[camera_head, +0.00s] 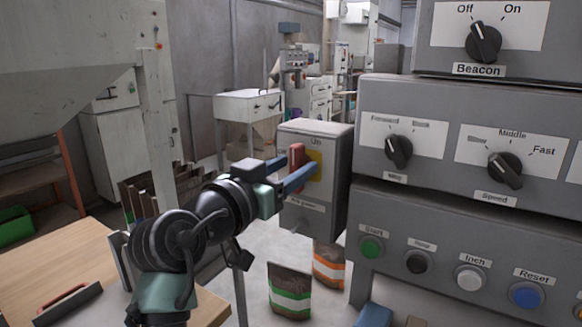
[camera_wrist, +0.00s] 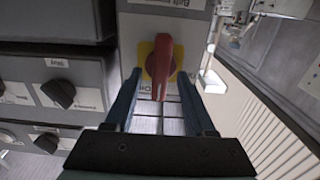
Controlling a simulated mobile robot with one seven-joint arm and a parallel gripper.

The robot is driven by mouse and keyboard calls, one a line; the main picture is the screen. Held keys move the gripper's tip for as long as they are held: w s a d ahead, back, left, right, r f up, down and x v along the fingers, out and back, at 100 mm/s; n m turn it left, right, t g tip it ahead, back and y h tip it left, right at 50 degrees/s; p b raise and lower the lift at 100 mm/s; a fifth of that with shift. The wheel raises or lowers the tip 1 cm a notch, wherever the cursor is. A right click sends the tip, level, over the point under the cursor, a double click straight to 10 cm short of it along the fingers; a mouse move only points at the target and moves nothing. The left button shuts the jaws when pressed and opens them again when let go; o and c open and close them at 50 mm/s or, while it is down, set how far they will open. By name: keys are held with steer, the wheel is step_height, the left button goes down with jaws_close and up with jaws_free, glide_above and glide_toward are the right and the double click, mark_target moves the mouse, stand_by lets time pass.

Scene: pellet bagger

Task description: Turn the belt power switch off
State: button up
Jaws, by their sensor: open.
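The belt power switch is a red handle (camera_head: 296,155) on a yellow plate (camera_head: 315,167), set on the front of a grey box (camera_head: 328,190). The handle points up toward the "On" mark. In the wrist view, which looks upside down, the red handle (camera_wrist: 159,70) points down the picture, toward "On". My gripper (camera_head: 303,166) is open, its blue fingers reaching to the box face. In the wrist view its fingers (camera_wrist: 159,80) stand on either side of the handle, with a visible gap on each side. Contact cannot be told.
A grey control panel (camera_head: 455,185) with knobs and buttons stands close on the right. A wooden table (camera_head: 70,262) is at the lower left. Striped bags (camera_head: 290,292) stand on the floor below the box.

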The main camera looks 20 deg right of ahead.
steer(key=shift+d, duration=0.1)
jaws_close()
steer(key=shift+w+n+p, duration=0.1)
steer(key=shift+n+p, duration=0.2)
steer(key=shift+p, duration=0.15)
steer(key=n+p, duration=0.2)
steer(key=p, duration=0.1)
steer(key=shift+r+n, duration=0.15)
steer(key=shift+n, duration=0.25)
steer(key=n+p, duration=0.4)
steer(key=shift+w+n, duration=0.15)
steer(key=shift+n, duration=0.15)
steer(key=n+p, duration=0.5)
steer(key=shift+w+a+f, duration=0.1)
steer(key=shift+a+f, duration=0.1)
steer(key=shift+f, duration=0.05)
steer(key=shift+f+n+p, duration=0.2)
steer(key=shift+n+p, duration=0.7)
steer(key=shift+n, duration=0.35)
steer(key=shift+f+n+p, duration=0.15)
steer(key=shift+n+p, duration=0.75)
steer(key=shift+n, duration=0.35)
